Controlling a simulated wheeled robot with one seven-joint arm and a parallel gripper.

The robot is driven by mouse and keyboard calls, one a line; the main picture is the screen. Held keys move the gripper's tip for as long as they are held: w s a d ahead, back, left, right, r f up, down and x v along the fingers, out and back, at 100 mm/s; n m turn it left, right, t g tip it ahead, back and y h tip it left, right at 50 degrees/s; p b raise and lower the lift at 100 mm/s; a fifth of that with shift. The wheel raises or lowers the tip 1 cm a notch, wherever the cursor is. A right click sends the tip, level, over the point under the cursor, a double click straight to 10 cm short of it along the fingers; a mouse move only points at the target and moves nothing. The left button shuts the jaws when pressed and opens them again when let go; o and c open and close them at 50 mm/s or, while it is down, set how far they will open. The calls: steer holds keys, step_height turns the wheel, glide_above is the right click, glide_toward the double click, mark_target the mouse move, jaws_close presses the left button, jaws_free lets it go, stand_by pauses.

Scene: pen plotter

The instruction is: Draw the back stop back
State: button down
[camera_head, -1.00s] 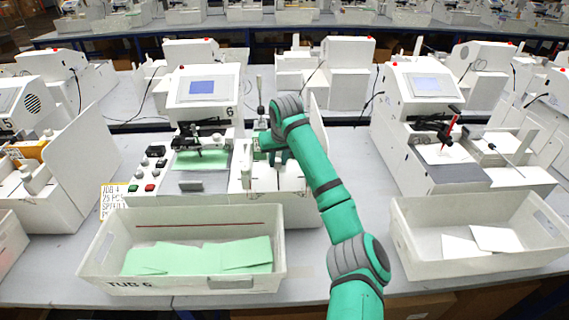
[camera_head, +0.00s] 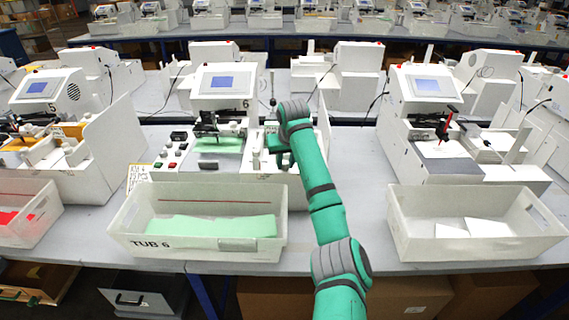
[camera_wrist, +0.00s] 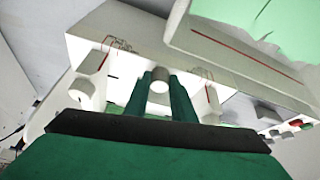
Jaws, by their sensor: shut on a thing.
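Plotter 6 (camera_head: 222,93) stands in the middle of the head view, with its small blue screen facing me. My gripper (camera_head: 283,152) is over the white bed (camera_head: 258,165) on the plotter's right side. In the wrist view, my two green fingers (camera_wrist: 160,98) are shut on a pale round knob (camera_wrist: 159,83), at the middle of a white part. I cannot tell how much of the back stop this knob belongs to; my gripper and arm hide most of it in the head view. A green card (camera_head: 218,145) lies on the plotter's left side.
Tub 6 (camera_head: 135,226), holding green cards, stands in front of the plotter; it also shows in the wrist view (camera_wrist: 240,56). Another tub (camera_head: 410,247) with white cards stands at right. Control buttons (camera_head: 172,165) are left of the bed. A white upright panel (camera_head: 322,125) rises beside my arm.

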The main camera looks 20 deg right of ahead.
steer(key=c, duration=1.5)
jaws_free()
steer(key=shift+a, duration=0.1)
steer(key=shift+c, duration=0.2)
steer(key=shift+o, duration=0.3)
steer(key=shift+s, duration=0.1)
steer(key=v, duration=1)
steer(key=shift+r, duration=0.35)
steer(key=shift+s, duration=0.1)
